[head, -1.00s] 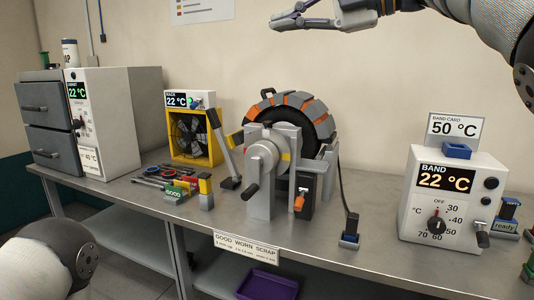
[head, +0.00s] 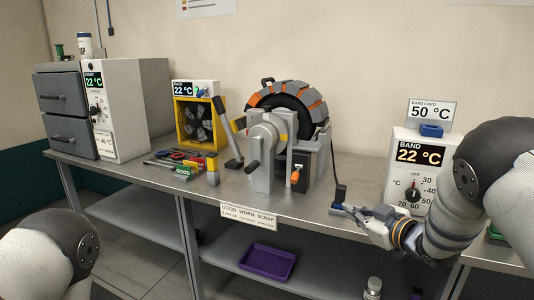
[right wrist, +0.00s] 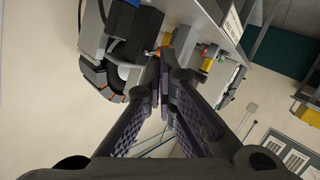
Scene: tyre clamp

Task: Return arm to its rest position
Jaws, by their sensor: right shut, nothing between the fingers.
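My right gripper (head: 352,209) is shut and empty in front of the bench's front edge, below and left of the band control box (head: 420,165). Its closed fingers (right wrist: 163,85) also show in the right wrist view. My right arm comes in from the right and covers part of the band box. The tyre clamp (head: 270,150) stands mid-bench with the dark tyre (head: 290,103) and its orange-and-grey segmented band upright in it. Only a rounded part of my left arm shows at the lower left; the left gripper is out of view.
The metal bench (head: 330,190) holds a grey drawer cabinet (head: 65,108), a yellow-framed fan (head: 199,124) and several small tools. A purple tray (head: 267,262) and a small jar (head: 373,288) are on the shelf below. A card reading 50 °C (head: 431,112) stands behind the band box.

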